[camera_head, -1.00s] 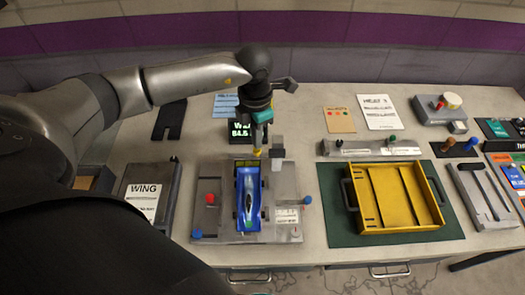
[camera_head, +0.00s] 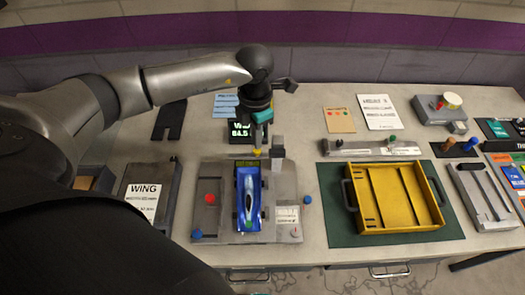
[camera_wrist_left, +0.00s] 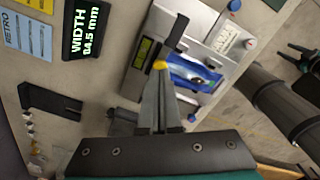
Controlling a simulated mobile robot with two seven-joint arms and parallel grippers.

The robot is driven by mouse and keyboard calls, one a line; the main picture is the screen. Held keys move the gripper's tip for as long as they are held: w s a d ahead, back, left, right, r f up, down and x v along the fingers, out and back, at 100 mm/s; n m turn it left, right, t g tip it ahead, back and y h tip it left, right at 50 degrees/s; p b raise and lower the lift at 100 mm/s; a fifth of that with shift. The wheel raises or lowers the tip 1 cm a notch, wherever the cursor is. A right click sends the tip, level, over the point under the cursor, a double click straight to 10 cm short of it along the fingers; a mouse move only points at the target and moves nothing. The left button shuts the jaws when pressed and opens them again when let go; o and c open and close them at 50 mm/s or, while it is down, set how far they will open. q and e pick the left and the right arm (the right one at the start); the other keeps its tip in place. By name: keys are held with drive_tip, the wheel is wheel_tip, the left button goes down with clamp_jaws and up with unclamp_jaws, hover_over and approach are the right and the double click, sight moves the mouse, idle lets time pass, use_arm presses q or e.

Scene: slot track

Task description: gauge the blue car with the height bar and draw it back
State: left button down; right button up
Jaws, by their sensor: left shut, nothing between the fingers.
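The blue car (camera_head: 248,198) sits upright in the grey gauge fixture (camera_head: 285,222), nose toward the front; the wrist view shows it partly, behind my fingers (camera_wrist_left: 190,72). A yellow knob (camera_head: 257,153), seemingly the height bar's, is at the car's far end. My left gripper (camera_head: 258,146) is shut and empty above that end, its tips at the knob; contact cannot be told. The knob shows at the fingertips in the wrist view (camera_wrist_left: 160,65). A grey post (camera_head: 277,153) stands right beside it. A dark, teal-marked part, likely my right gripper (camera_wrist_left: 302,58), shows at the wrist view's right edge, its jaws unclear.
A width display (camera_wrist_left: 86,28) reading 84.5 mm stands behind the fixture. The WING box (camera_head: 143,198) is left, a yellow tray (camera_head: 370,222) on a green mat right. A red knob (camera_head: 210,198) and blue knobs (camera_head: 197,234) are on the fixture.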

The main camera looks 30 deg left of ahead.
sight(257, 153)
use_arm(q)
drive_tip(key=shift+f+b, duration=2.7)
drive_tip(key=shift+f, duration=0.45)
idle(1.5)
drive_tip(key=shift+r, duration=0.1)
idle(0.8)
drive_tip(key=shift+r+p, duration=3)
drive_tip(key=shift+r, duration=1)
